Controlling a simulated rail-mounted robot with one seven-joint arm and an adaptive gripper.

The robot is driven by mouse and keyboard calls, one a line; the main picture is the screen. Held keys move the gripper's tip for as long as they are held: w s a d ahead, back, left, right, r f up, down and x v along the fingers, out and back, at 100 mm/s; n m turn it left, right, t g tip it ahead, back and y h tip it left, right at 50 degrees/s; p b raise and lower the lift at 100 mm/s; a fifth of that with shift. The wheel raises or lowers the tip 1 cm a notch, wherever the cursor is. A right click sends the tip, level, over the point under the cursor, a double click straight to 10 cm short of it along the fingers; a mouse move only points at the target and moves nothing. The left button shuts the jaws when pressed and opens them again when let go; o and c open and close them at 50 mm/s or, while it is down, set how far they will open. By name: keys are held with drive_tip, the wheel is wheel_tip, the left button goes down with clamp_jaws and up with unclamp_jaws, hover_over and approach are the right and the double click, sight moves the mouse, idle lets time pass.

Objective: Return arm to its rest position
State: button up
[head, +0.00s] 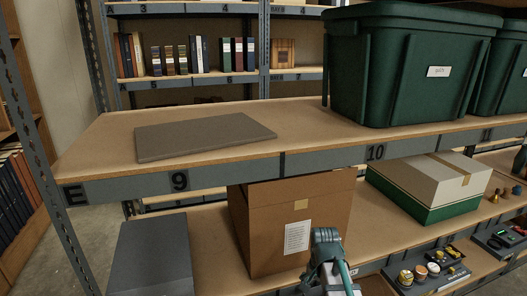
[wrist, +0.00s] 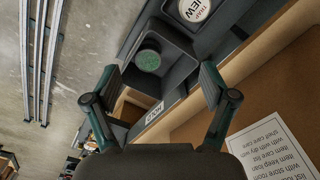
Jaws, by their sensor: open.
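My gripper (wrist: 160,78) is open and empty in the wrist view, its two fingers spread apart. Between and beyond the fingers lie a dark tray (wrist: 126,62) and a green round-topped item (wrist: 149,60) in one of its compartments. In the head view my arm's end (head: 328,262) shows at the bottom centre, in front of the lower shelf and close to the brown cardboard box (head: 262,230). The fingers cannot be made out clearly there.
A grey flat board (head: 205,136) lies on the upper shelf (head: 100,140). A green bin (head: 405,70) stands on its right. A white-and-green box (head: 425,185) and a tray of small items (head: 428,276) are at lower right. A dark grey box (head: 150,260) is at lower left.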

drive_tip(key=s+f+n, duration=0.4)
drive_tip(key=s+f, duration=0.2)
drive_tip(key=f, duration=0.4)
drive_tip(key=s+f+n, duration=0.3)
drive_tip(key=s+f, duration=0.3)
drive_tip(key=f, duration=0.5)
drive_tip(key=s+f+g, duration=0.3)
drive_tip(key=s+f, duration=0.4)
drive_tip(key=s, duration=0.6)
drive_tip(key=s+f+g, duration=0.3)
drive_tip(key=s+f, duration=0.4)
drive_tip(key=s, duration=0.5)
drive_tip(key=shift+s+f+g, duration=0.15)
drive_tip(key=shift+s+g, duration=0.25)
